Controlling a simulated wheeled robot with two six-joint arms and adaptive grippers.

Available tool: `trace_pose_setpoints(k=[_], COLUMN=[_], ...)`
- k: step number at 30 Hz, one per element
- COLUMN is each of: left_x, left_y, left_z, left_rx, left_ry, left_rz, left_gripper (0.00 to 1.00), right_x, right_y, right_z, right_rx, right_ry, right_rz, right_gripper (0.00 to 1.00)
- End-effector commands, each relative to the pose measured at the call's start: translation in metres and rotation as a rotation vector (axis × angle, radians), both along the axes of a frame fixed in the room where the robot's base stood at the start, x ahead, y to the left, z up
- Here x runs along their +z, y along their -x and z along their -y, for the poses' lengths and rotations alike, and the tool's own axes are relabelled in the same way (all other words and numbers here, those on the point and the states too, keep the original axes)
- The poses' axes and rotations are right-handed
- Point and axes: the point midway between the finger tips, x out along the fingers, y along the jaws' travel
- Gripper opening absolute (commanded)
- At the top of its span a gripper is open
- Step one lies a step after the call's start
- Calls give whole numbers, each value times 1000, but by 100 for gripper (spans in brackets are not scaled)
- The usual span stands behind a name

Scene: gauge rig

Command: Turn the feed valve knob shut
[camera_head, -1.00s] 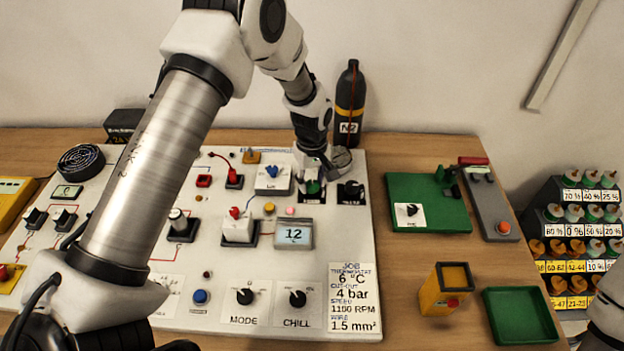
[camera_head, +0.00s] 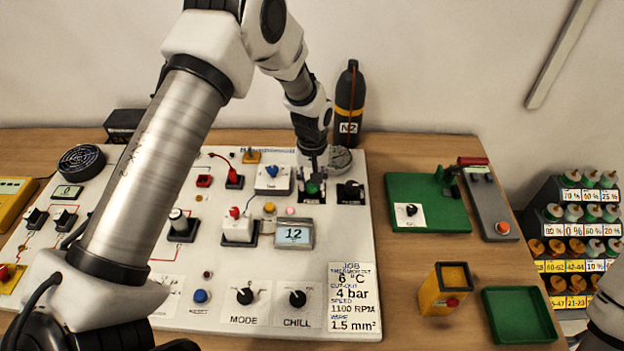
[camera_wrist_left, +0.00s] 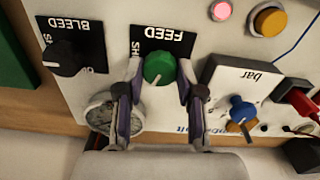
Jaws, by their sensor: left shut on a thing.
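The green FEED valve knob (camera_head: 312,188) sits near the top right of the white panel (camera_head: 215,270). In the left wrist view the knob (camera_wrist_left: 158,67) lies between the fingers under the black FEED label (camera_wrist_left: 164,40), with part of the word SHUT showing beside it. A pale line on the knob points down in that view, away from the label. My left gripper (camera_head: 312,176) is shut on the knob; it also shows in the left wrist view (camera_wrist_left: 158,75). My right gripper is out of view.
The black BLEED knob (camera_wrist_left: 62,57) is close beside the FEED knob. A round gauge (camera_wrist_left: 100,114) and a blue bar knob (camera_wrist_left: 242,110) are also near the fingers. A dark N2 bottle (camera_head: 348,110) stands behind.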

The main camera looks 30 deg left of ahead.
Motion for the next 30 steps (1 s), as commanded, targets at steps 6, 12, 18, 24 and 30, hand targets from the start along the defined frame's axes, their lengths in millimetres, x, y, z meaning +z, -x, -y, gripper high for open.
trace_pose_setpoints(k=[6,12,18,24,30], left_x=[-1,-1,-2,-2,-2], left_y=[1,1,1,1,1], left_z=[0,1,1,1,1], left_rx=[-205,-394,-584,-774,-949], left_ry=[0,0,0,0,0], left_rz=[-2,-3,-3,-3,-3], left_gripper=[2,2,2,2,2], right_x=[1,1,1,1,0], right_y=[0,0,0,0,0], right_z=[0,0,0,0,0], right_rx=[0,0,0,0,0], right_ry=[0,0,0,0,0], right_rz=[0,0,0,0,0], right_gripper=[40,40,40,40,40])
